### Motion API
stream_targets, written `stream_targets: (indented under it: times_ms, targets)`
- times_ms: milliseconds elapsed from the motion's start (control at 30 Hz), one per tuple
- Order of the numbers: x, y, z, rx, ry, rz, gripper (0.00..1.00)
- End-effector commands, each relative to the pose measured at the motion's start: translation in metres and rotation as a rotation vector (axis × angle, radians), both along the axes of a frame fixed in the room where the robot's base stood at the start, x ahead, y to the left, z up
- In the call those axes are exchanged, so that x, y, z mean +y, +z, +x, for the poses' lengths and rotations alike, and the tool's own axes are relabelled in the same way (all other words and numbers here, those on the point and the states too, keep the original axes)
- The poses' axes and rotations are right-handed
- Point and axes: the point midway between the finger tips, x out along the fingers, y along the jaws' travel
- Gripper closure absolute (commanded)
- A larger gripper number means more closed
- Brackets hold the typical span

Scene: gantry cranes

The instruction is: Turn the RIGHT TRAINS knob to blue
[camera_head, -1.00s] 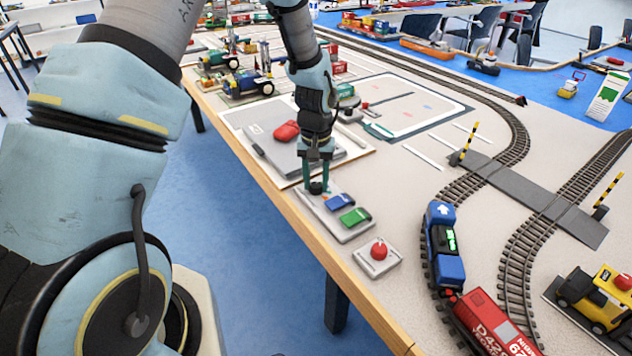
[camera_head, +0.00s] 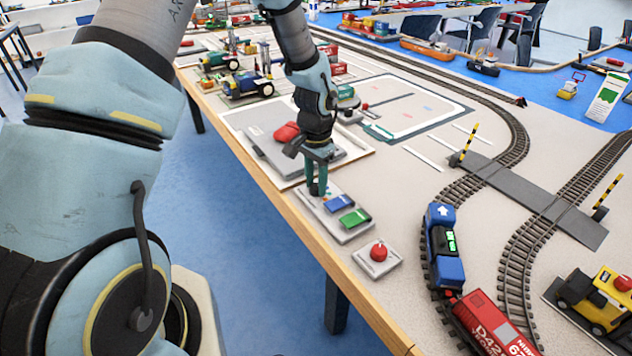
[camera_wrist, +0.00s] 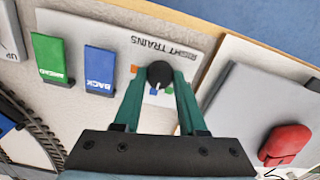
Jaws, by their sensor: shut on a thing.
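The RIGHT TRAINS knob (camera_wrist: 159,74) is a round black knob with a white pointer line, on a light grey control panel (camera_wrist: 195,42). In the wrist view small coloured marks, orange, blue and green, sit around it. My gripper (camera_wrist: 158,80) is shut on the knob, one teal finger on each side. A blue BACK key (camera_wrist: 99,70) and a green AHEAD key (camera_wrist: 53,60) stand beside the knob on the panel.
A red button box (camera_head: 378,252) stands near the table edge. A grey box with a red thing (camera_head: 286,132) lies beyond the panel. A blue train engine (camera_head: 444,245) and red wagon (camera_head: 494,324) stand on the track to the right.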

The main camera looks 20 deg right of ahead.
Motion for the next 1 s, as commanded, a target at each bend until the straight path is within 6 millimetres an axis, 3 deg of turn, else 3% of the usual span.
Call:
stream_targets:
  times_ms: [467, 500, 733, 1000]
  targets:
    - [-0.0009, 0.0007, 0.0006, -0.002, -0.012, -0.001, 1.0]
    - [-0.0009, 0.0007, 0.0006, -0.002, -0.012, -0.001, 0.56]
    - [-0.0004, 0.0003, 0.0003, 0.0, -0.012, -0.001, 0.3]
    - [-0.0003, 0.0011, 0.0002, 0.0, -0.011, -0.001, 0.29]
